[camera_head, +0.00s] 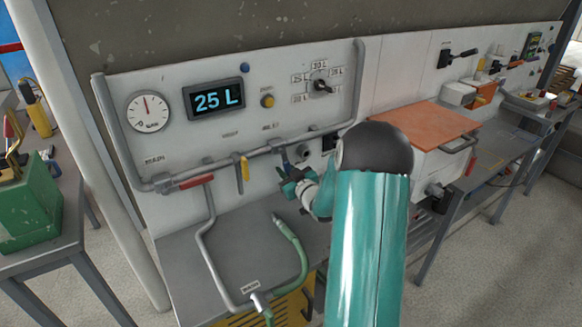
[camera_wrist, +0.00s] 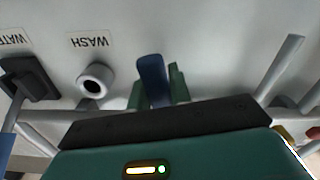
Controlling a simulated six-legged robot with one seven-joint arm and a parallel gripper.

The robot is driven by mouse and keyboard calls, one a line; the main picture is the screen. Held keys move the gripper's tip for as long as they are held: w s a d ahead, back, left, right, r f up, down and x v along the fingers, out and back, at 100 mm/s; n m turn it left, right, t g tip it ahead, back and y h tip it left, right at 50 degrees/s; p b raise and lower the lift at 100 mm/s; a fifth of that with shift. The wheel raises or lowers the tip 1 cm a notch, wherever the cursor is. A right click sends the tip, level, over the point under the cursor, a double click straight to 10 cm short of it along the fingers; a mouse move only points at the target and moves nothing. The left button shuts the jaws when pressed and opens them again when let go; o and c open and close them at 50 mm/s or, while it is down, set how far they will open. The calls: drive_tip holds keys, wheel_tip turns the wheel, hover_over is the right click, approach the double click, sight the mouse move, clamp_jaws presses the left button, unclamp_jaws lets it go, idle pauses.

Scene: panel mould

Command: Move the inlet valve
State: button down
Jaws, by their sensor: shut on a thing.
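The inlet valve appears to be the blue lever (camera_head: 284,158) on the grey pipe of the white panel, below a small label that is hard to read. My gripper (camera_head: 289,182) is at this lever in the head view. In the wrist view the blue lever (camera_wrist: 152,80) stands between the green fingers of my gripper (camera_wrist: 158,90), which is shut on it. The lower part of the lever is hidden by my gripper. A yellow lever (camera_head: 244,172) and a red lever (camera_head: 197,181) sit on the same pipe to the left.
The display (camera_head: 217,99) reads 25 L, beside a round gauge (camera_head: 149,111) and a rotary dial (camera_head: 319,86). A green hose (camera_head: 299,254) rises from the bench. The wash port (camera_wrist: 95,80) is close to my gripper. An orange-topped box (camera_head: 425,126) stands right of my arm.

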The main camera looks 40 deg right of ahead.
drive_tip(key=shift+w+a+f+m, duration=0.1)
drive_tip(key=shift+a+f+m, duration=0.1)
drive_tip(key=shift+a+m, duration=0.95)
drive_tip(key=shift+d, duration=0.15)
drive_tip(key=c, duration=1.3)
unclamp_jaws()
drive_tip(key=shift+r, duration=0.1)
drive_tip(key=s, duration=0.4)
drive_tip(key=s+a, duration=0.1)
drive_tip(key=s, duration=0.8)
drive_tip(key=shift+s+a, duration=0.25)
drive_tip(key=shift+s, duration=0.1)
